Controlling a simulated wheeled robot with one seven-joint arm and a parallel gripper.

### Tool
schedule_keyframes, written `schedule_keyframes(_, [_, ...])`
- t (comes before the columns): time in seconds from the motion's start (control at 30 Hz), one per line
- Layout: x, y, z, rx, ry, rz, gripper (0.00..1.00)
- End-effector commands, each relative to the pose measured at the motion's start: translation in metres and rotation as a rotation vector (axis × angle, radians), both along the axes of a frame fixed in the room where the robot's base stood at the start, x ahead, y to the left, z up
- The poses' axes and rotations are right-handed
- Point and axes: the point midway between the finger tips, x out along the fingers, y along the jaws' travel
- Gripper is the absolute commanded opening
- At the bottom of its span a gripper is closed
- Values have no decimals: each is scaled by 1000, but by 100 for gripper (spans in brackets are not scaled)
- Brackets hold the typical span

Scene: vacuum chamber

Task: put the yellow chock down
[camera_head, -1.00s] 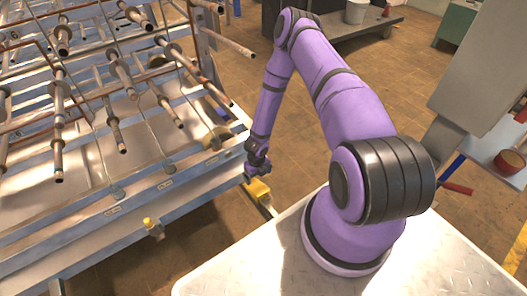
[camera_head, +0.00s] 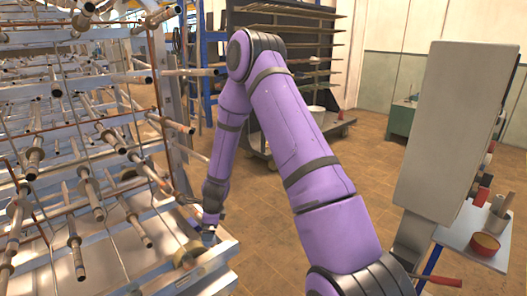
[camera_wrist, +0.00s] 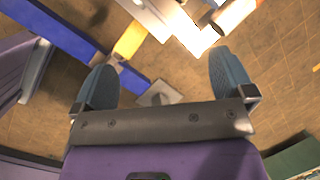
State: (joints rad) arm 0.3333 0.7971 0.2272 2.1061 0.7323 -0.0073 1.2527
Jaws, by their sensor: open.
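The yellow chock (camera_wrist: 130,40) shows in the wrist view as a yellow block beside a blue beam, up and left of the gap between my fingers. My gripper (camera_wrist: 165,78) is open, with its two blue-grey fingers wide apart and nothing between them. The chock is apart from both fingers. In the head view my gripper (camera_head: 208,236) hangs beside the near right corner of the metal rack, its fingers small and hard to make out. The chock does not show in the head view now.
The metal rack (camera_head: 75,190) with many protruding rods fills the left, close to my gripper. A blue beam (camera_wrist: 62,30) crosses the wrist view. A grey panel (camera_head: 455,140) and small table (camera_head: 475,245) stand at right. Brown floor (camera_head: 275,215) lies open behind my arm.

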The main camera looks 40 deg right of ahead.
Motion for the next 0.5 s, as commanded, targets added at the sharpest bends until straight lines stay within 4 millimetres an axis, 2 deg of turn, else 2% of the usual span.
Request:
schedule_keyframes(0.03, [2,3,21,-13,-22,56,100])
schedule_keyframes(0.27, [-5,19,109,-84,-101,352,100])
schedule_keyframes(0.5, [-34,38,201,-187,-175,682,100])
